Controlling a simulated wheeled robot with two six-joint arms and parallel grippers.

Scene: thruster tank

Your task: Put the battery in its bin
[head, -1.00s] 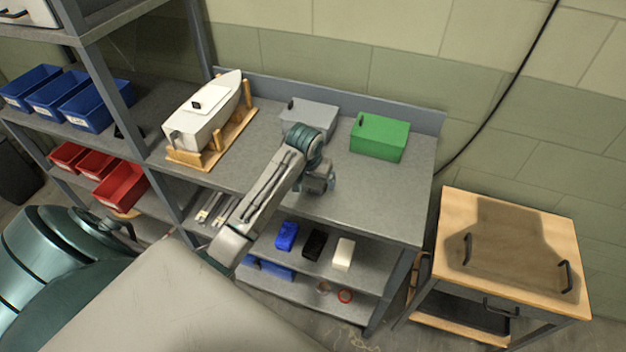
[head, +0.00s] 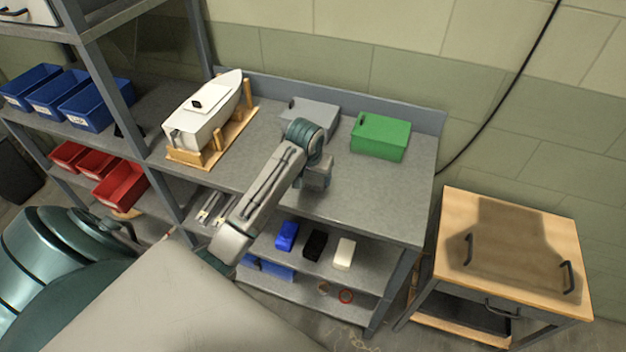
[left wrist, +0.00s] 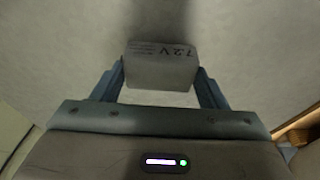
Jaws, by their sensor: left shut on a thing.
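The battery (left wrist: 160,68) is a pale grey block marked "7.2V" in the left wrist view. My left gripper (left wrist: 161,84) is shut on it, with one finger at each side. In the head view my left gripper (head: 316,187) is over the middle of the grey bench top (head: 375,195), and its own wrist hides the battery there. A grey box (head: 318,117) stands behind the wrist, partly covered by it. A green box (head: 380,137) stands to its right. I cannot tell which is the battery's bin. My right gripper is not in view.
A white model boat (head: 205,115) on a wooden cradle stands at the bench's left. Blue bins (head: 90,108) and red bins (head: 120,185) fill the left shelves. Small blue, black and white blocks lie on the shelf below. The bench's right front is clear.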

